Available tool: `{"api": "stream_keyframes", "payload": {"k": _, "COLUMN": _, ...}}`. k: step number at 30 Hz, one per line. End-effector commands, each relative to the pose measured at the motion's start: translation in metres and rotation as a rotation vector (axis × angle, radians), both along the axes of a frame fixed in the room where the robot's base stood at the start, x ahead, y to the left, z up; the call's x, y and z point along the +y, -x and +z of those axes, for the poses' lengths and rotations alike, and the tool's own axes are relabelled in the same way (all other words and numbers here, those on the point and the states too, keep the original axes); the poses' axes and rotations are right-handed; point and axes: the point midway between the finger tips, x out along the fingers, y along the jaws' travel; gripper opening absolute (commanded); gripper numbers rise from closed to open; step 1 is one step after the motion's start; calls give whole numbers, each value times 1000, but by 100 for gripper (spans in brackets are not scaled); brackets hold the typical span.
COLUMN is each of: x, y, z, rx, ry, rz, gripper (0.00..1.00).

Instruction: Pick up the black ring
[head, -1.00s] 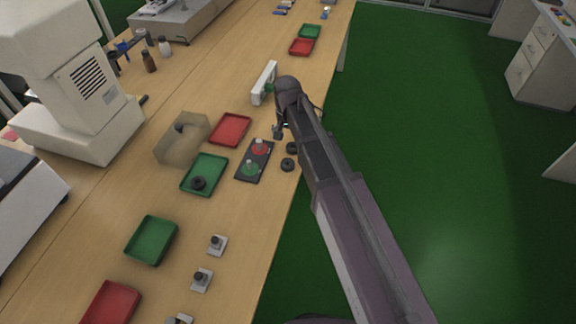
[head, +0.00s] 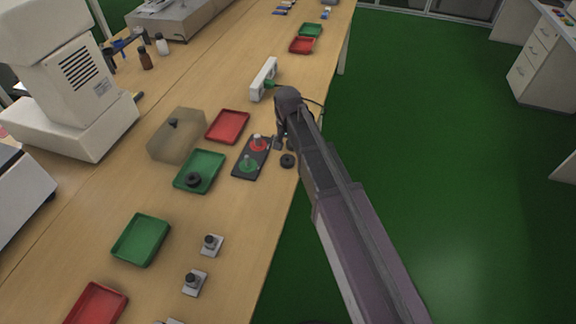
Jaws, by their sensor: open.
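One black ring (head: 288,160) lies flat on the table near its right edge. Another black ring (head: 193,180) lies in the green tray (head: 214,158). My gripper (head: 283,144) is open and points down, just beyond the ring at the table edge and right of the dark plate with pegs. The fingers are small and dark here. A further ring, seen earlier in this spot, is now hidden by the gripper, and I cannot tell whether the fingers touch it.
The dark plate (head: 241,174) bears a red and a green peg piece. The table's right edge is near; green floor lies beyond.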

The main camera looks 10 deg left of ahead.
Motion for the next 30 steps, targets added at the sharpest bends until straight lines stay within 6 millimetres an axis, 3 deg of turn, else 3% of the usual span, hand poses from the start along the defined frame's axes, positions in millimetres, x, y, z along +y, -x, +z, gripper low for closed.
{"api": "stream_keyframes", "payload": {"k": 5, "x": 0, "y": 0, "z": -10, "rx": 0, "ry": 0, "rz": 0, "gripper": 100}}
{"api": "stream_keyframes", "payload": {"k": 20, "x": 0, "y": 0, "z": -11, "rx": 0, "ry": 0, "rz": 0, "gripper": 100}}
{"api": "stream_keyframes", "payload": {"k": 30, "x": 0, "y": 0, "z": -32, "rx": 0, "ry": 0, "rz": 0, "gripper": 100}}
